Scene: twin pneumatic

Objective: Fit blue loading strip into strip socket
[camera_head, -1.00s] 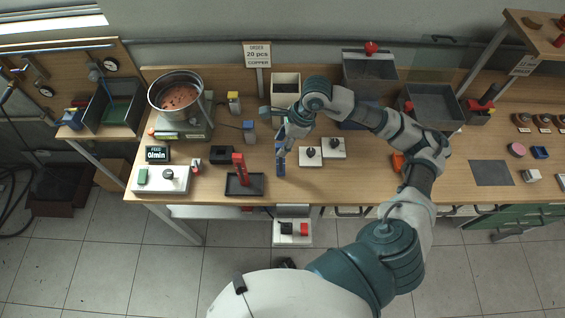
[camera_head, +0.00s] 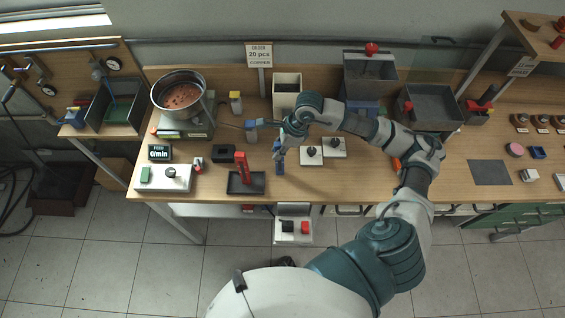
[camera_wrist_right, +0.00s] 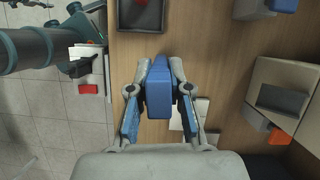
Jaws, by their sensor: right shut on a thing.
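My right gripper (camera_head: 280,150) is shut on the blue loading strip (camera_head: 279,165), above the table's front middle. In the right wrist view the strip (camera_wrist_right: 158,92) stands out between the two fingers (camera_wrist_right: 157,72) of that gripper. In the head view it looks roughly upright; whether its lower end touches the table cannot be told. The strip socket cannot be told for sure. A dark tray (camera_head: 257,188) with a red upright piece (camera_head: 241,165) stands just left of the strip, apart from it. My left gripper is not in view.
Two white plates with black knobs (camera_head: 311,156) lie right of the gripper. A blue-topped piece (camera_head: 251,131) and a cream bin (camera_head: 287,84) stand behind it. A black block (camera_head: 222,154) and a white control panel (camera_head: 163,178) are at left. Bare wood lies around the strip.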

